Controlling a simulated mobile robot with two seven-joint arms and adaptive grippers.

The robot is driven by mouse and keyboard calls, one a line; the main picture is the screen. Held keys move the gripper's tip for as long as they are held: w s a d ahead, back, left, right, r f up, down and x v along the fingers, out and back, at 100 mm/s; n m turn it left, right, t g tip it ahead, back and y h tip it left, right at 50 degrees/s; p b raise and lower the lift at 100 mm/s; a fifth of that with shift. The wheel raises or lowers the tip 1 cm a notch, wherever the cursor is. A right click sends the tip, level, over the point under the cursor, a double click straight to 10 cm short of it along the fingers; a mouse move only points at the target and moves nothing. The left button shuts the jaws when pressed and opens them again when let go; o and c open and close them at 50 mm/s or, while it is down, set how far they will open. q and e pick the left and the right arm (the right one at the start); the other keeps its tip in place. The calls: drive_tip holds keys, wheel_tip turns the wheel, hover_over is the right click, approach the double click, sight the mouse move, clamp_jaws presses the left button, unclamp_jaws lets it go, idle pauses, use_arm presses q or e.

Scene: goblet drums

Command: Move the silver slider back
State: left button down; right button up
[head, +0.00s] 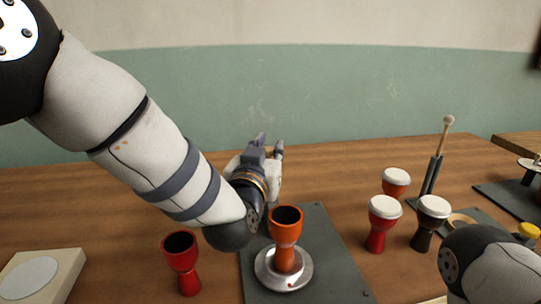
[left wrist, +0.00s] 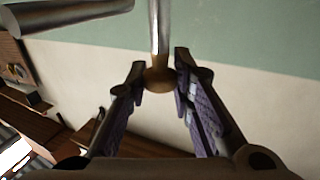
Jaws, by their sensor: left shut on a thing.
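A round silver base (head: 298,282) sits on a dark plate (head: 318,240), with an orange goblet drum (head: 286,228), open at the top, standing on it. My left gripper (head: 268,150) is beyond the drum, above the plate's far end. In the left wrist view my left gripper (left wrist: 159,80) is shut on a brown knob (left wrist: 159,77) at the end of a silver rod (left wrist: 159,30). The rod's link to the silver base is hidden by my left arm. My right gripper is out of view; only part of my right arm shows at the lower right.
A red open drum (head: 181,262) stands left of the plate. A pale block with a disc (head: 30,276) is at the lower left. Several white-topped drums (head: 383,222) stand to the right, near a mallet in a dark holder (head: 433,175). A green wall is behind.

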use_arm(q)
drive_tip(key=c, duration=1.7)
unclamp_jaws()
drive_tip(key=shift+a+r, duration=0.1)
drive_tip(key=shift+o, duration=1.4)
drive_tip(key=shift+w, duration=0.2)
drive_tip(key=shift+s, duration=0.1)
drive_tip(key=s+a, duration=0.2)
drive_tip(key=s, duration=0.9)
drive_tip(key=shift+s+a, duration=0.15)
drive_tip(key=shift+s, duration=0.2)
